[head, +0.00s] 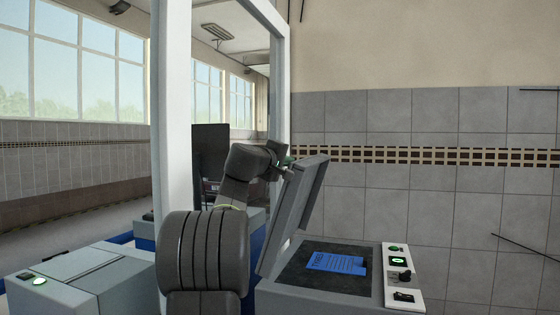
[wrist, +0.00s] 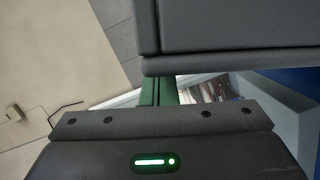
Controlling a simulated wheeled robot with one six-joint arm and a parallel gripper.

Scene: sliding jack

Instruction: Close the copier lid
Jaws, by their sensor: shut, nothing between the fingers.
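The copier (head: 330,292) is at lower right in the head view, with its grey lid (head: 298,208) raised steeply, tilted slightly right at the top. A blue sheet (head: 336,262) lies on its dark bed. My gripper (head: 285,163) is at the lid's upper left edge, on the side away from the bed. In the wrist view, my gripper's green fingers (wrist: 166,90) are together and empty, their ends running up to the dark lid (wrist: 235,30), which hides the tips. I cannot tell whether they touch it.
A control panel (head: 399,270) with green lights is on the copier's right side. A white-framed partition (head: 172,110) stands close to my arm on the left. Another machine (head: 85,283) with its top flat is at lower left. A tiled wall (head: 440,215) is behind.

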